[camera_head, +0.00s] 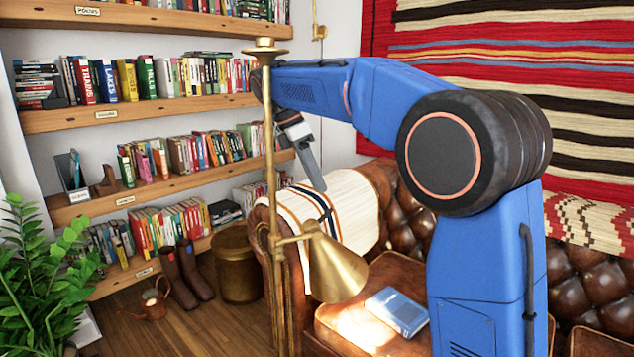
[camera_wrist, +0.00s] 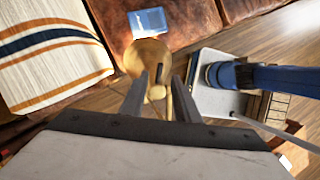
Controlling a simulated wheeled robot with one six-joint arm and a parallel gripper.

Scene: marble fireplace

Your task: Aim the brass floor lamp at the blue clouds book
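The brass floor lamp's pole (camera_head: 268,150) stands in front of the shelves. Its cone shade (camera_head: 335,268) hangs on a short side arm and tilts down over the leather sofa. The blue clouds book (camera_head: 398,311) lies flat on the seat. A bright patch of light falls left of the book, touching its near left side. My gripper (camera_head: 318,180) is above the shade, near the sofa arm. In the wrist view, my two fingers (camera_wrist: 159,85) are apart, with the brass shade (camera_wrist: 146,55) beyond and between them. The blue book (camera_wrist: 148,21) lies past the shade. Contact cannot be told.
A striped cream blanket (camera_head: 345,205) drapes over the sofa arm. Wooden shelves with books (camera_head: 150,110) fill the left wall. Brown boots (camera_head: 185,275), a copper watering can (camera_head: 153,300) and a brass bin (camera_head: 236,262) stand on the floor. A leafy plant (camera_head: 40,280) is at far left.

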